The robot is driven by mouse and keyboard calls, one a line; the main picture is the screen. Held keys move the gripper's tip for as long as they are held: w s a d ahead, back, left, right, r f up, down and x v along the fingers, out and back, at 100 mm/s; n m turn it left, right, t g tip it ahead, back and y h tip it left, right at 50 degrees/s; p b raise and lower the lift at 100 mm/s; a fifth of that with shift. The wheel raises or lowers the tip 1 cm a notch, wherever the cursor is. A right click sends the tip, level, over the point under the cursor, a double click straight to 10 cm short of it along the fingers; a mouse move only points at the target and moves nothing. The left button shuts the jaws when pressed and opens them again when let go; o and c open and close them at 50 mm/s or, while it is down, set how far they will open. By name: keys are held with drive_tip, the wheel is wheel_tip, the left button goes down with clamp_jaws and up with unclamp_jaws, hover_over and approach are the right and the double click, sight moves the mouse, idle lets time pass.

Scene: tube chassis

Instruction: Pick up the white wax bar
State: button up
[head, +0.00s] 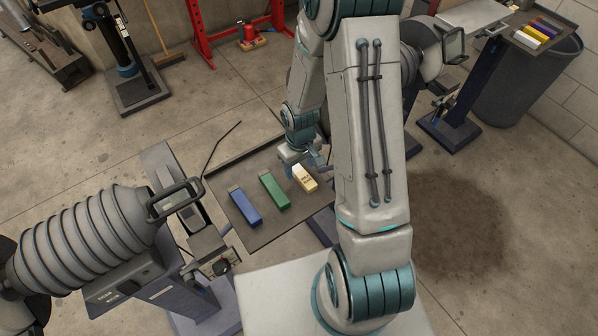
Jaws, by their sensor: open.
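A pale cream-white wax bar (306,180) lies on the flat dark work surface (260,240), at the right of a row of bars. Its lower right side looks yellowish, and printing on it is too small to read. My gripper (305,162) points down just above and behind the far end of this bar. The gripper is open, with no bar held. From this view I cannot tell whether the fingers touch the bar or stand around it.
A green bar (273,191) and a blue bar (245,207) lie left of the pale bar, with gaps between. A machine with a ribbed hose (95,235) stands at left. Several coloured bars lie on a tray (545,20) over a dark bin (525,85).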

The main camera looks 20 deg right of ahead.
drive_tip(key=shift+f, duration=0.95)
drive_tip(key=c, duration=1.2)
drive_tip(key=shift+o, duration=0.2)
drive_tip(key=shift+r, duration=0.1)
